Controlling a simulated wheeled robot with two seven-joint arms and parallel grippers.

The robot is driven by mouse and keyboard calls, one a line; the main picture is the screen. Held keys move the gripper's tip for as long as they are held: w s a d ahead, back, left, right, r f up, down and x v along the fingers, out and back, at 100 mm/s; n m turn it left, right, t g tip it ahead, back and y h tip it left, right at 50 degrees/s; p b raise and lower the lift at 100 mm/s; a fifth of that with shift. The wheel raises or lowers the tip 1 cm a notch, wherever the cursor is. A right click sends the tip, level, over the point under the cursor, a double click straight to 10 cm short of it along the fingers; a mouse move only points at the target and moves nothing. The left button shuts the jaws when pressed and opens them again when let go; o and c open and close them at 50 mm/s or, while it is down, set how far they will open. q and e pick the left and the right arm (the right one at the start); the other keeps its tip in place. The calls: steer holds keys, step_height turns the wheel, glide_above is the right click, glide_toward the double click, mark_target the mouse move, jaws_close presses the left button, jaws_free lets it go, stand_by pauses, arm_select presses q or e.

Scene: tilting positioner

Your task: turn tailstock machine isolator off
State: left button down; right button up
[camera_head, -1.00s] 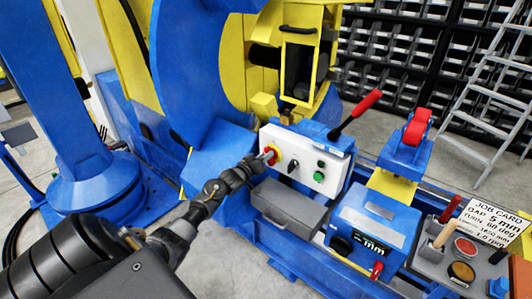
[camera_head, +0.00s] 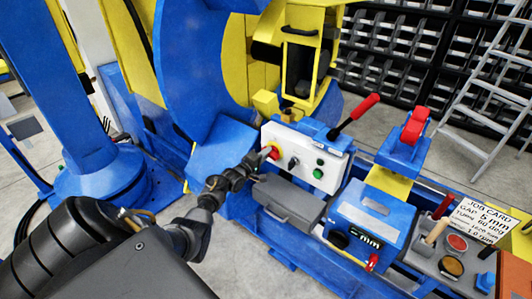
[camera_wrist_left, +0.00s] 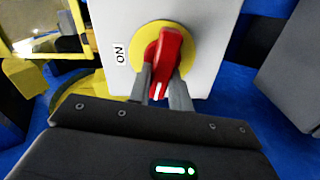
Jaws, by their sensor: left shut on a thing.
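The isolator is a red handle (camera_wrist_left: 166,60) on a round yellow plate (camera_wrist_left: 186,41). It sits at the left end of the white control panel (camera_head: 296,172), and the handle also shows in the head view (camera_head: 274,152). An "ON" label (camera_wrist_left: 121,54) is left of the yellow plate in the left wrist view. The handle stands nearly upright there, with a white mark at its lower end. My left gripper (camera_wrist_left: 164,86) is shut on the handle, one finger on each side. In the head view the left gripper (camera_head: 264,156) reaches the panel from the lower left. My right gripper is not in view.
The panel also has a black selector (camera_head: 293,162) and a green button (camera_head: 318,173). A red-gripped lever (camera_head: 356,115) rises at its right. A grey box (camera_head: 290,201) sits below the panel.

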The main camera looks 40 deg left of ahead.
arm_select(q)
steer(key=shift+n+p, duration=0.3)
steer(key=shift+n, duration=0.7)
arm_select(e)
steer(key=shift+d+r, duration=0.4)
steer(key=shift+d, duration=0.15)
arm_select(q)
steer(key=shift+f, duration=0.1)
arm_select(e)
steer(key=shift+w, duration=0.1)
arm_select(q)
steer(key=c, duration=1.3)
jaws_free()
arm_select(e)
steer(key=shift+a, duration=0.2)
